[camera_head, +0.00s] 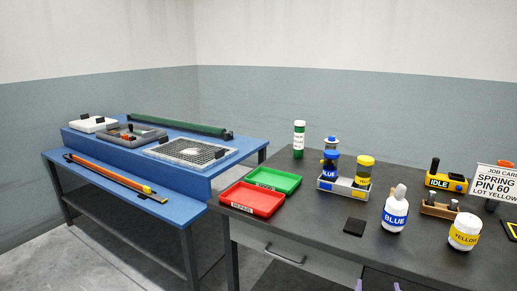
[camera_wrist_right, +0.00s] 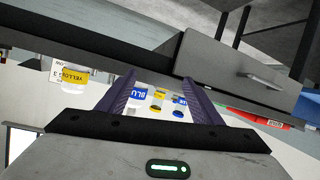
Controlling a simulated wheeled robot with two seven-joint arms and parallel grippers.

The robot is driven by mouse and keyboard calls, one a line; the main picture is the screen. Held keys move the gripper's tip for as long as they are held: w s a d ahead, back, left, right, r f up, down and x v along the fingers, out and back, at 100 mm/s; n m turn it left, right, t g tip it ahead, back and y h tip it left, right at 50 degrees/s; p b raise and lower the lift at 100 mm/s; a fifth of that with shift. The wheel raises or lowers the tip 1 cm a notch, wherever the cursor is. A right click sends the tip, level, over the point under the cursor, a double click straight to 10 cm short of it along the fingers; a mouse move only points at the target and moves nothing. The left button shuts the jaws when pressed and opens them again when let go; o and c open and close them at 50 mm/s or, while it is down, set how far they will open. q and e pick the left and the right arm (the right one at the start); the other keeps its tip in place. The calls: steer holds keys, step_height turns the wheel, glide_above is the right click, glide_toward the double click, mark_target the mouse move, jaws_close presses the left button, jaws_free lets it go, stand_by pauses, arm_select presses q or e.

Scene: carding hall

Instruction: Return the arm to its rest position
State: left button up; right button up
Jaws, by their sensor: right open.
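My right gripper (camera_head: 377,286) shows only as two purple fingertips at the bottom edge of the head view, in front of the dark table (camera_head: 290,228). In the right wrist view, my right gripper (camera_wrist_right: 163,95) has its two purple fingers spread well apart, with nothing held between them. Bottles on the table appear beyond the fingers there, apart from them. The rest of my right arm is hidden in the head view. My left gripper is in neither view.
The dark table holds a red tray (camera_head: 252,198), a green tray (camera_head: 273,180), a blue-labelled bottle (camera_head: 395,212), a yellow-labelled jar (camera_head: 464,232), a grey holder (camera_head: 342,188) with jars, and a job card (camera_head: 494,182). A blue bench (camera_head: 190,205) stands left. The table's front edge is clear.

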steer(key=s+a+f+n+g+y+b, duration=0.1)
steer(key=s+a+f, duration=0.3)
steer(key=s+f, duration=0.4)
steer(key=s+a+f+n+g+y+b, duration=0.1)
steer(key=s+a+f+n+y+b, duration=0.1)
steer(key=s+f, duration=0.6)
steer(key=s+a+f+n+g+y+b, duration=0.1)
steer(key=s+a+f+y, duration=0.4)
steer(key=s, duration=0.6)
step_height(320, 180, down, 3)
steer(key=shift+s+a+n+g+b, duration=0.35)
steer(key=shift+a+g+b, duration=0.25)
steer(key=shift+a+b, duration=0.35)
